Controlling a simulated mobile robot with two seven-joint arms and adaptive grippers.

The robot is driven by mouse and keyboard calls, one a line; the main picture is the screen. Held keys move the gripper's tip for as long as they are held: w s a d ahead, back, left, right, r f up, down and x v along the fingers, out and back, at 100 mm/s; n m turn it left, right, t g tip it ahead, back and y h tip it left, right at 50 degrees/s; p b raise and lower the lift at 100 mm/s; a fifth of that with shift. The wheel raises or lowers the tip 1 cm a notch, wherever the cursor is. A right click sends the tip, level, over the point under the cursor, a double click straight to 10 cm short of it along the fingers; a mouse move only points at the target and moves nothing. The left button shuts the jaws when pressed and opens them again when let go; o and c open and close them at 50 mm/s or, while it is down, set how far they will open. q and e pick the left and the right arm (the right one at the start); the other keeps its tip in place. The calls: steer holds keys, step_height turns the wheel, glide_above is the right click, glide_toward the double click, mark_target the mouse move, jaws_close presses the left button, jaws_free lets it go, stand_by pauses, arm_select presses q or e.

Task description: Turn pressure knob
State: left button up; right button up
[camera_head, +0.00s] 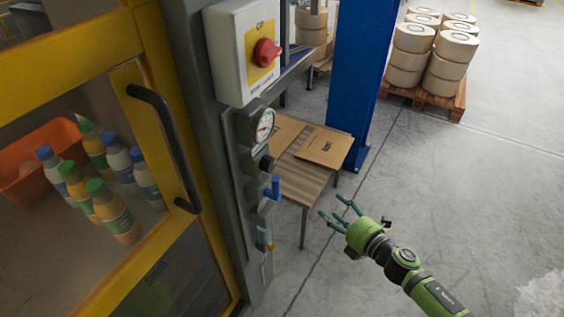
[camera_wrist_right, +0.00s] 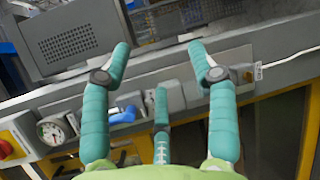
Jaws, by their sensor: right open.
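The pressure knob (camera_head: 267,163) is a small black knob on the grey machine post, just below a round white pressure gauge (camera_head: 265,126). A blue valve handle (camera_head: 272,188) sits below the knob. My right gripper (camera_head: 341,213) is open and empty, to the right of and below the knob, apart from the panel. In the right wrist view its teal fingers (camera_wrist_right: 160,60) are spread. There the gauge (camera_wrist_right: 51,131) and the blue handle (camera_wrist_right: 122,115) show left of centre; the knob seems hidden behind a finger. My left gripper is not in view.
A red rotary switch (camera_head: 266,52) on a white box is above the gauge. A yellow-framed door with a black handle (camera_head: 162,140) stands left, with bottles behind it. A table with flat cardboard (camera_head: 324,147) and a blue column (camera_head: 358,80) stand behind. Open floor lies right.

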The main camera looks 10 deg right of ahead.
steer(key=a+r+n+y, duration=0.35)
steer(key=r+n, duration=0.25)
steer(key=r, duration=0.3)
steer(key=n+g+y, duration=0.3)
steer(key=n+y, duration=0.1)
steer(key=n, duration=0.5)
glide_toward(272, 166)
steer(key=x, duration=0.2)
steer(key=p+x, duration=0.3)
steer(key=x, duration=0.3)
steer(key=shift+r, duration=0.1)
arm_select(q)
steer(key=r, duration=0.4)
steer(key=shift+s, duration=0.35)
arm_select(e)
steer(key=shift+w+a, duration=0.25)
steer(key=c, duration=1.1)
